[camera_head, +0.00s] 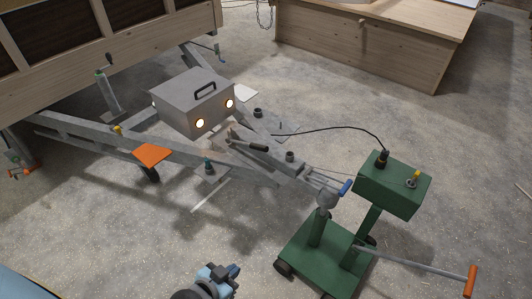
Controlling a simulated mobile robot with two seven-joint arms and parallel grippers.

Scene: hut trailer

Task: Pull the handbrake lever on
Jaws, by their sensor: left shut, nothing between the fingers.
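The handbrake lever (251,145) is on the trailer's drawbar (275,156), a little left of the coupling. It is a grey lever with a dark grip, and it lies low, close to the bar. My left gripper (231,271) is at the bottom middle of the head view, shut and empty. It is well apart from the lever, nearer to me. My right gripper is out of view.
A grey box (190,103) with two lit lamps sits on the trailer frame behind the lever. A green wheeled unit (393,186) with an orange-ended handle stands under the blue-handled coupling (344,188). A dark cable arches over the drawbar.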

